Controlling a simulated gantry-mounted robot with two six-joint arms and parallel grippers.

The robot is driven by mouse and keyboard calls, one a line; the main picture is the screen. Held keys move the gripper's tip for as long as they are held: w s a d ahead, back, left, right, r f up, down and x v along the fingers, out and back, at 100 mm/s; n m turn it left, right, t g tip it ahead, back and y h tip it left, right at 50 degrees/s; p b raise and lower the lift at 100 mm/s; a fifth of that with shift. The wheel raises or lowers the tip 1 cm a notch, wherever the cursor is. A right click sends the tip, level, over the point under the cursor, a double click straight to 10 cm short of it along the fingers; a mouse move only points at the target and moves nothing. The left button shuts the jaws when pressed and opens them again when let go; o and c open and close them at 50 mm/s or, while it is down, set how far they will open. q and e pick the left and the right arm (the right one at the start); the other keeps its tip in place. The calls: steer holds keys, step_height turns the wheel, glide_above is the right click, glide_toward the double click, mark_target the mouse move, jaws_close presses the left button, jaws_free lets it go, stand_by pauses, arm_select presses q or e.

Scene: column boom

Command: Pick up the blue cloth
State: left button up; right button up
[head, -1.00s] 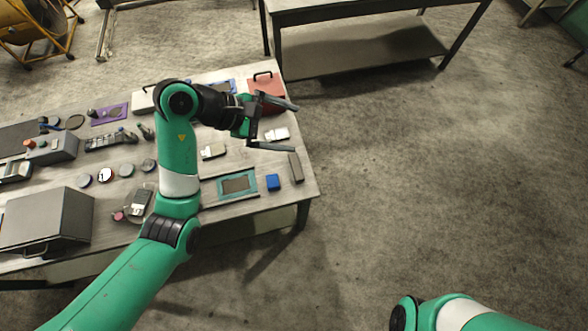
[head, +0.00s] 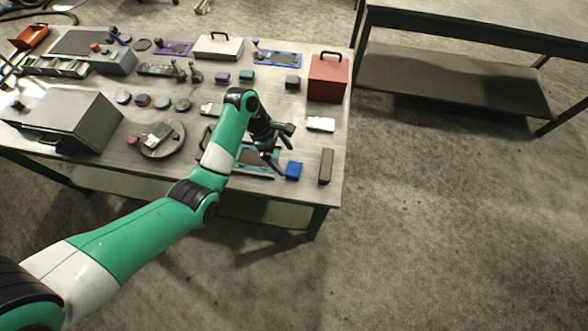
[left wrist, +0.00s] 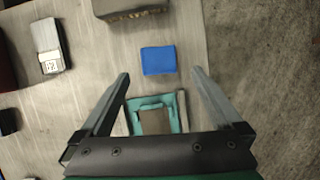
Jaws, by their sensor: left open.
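The blue cloth (head: 293,171) is a small, flat-sided blue piece lying near the front right of the table (head: 338,150). In the left wrist view the cloth (left wrist: 158,60) lies on the bare tabletop, just past the fingertips and about centred between them. My left gripper (head: 280,150) is open and empty, above the table just up and left of the cloth in the head view. Its two fingers show apart in the left wrist view (left wrist: 161,73). My right gripper is not in view.
A teal-framed tray (left wrist: 179,105) lies under the left fingers, beside the cloth. A brown block (head: 326,166) stands right of the cloth, and a white box (head: 320,124) lies behind it. A red box (head: 327,78) is farther back.

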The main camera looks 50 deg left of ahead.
mark_target(293, 168)
arm_select(q)
steer(key=shift+w+d+f, duration=0.2)
steer(key=shift+d+f, duration=0.05)
steer(key=shift+f, duration=0.4)
steer(key=b+x, duration=0.2)
steer(key=x, duration=0.2)
steer(key=shift+f, duration=0.2)
steer(key=shift+w+d+f, duration=0.1)
steer(key=shift+f, duration=0.3)
steer(key=shift+r, duration=0.1)
steer(key=shift+c, duration=0.2)
steer(key=c, duration=1.2)
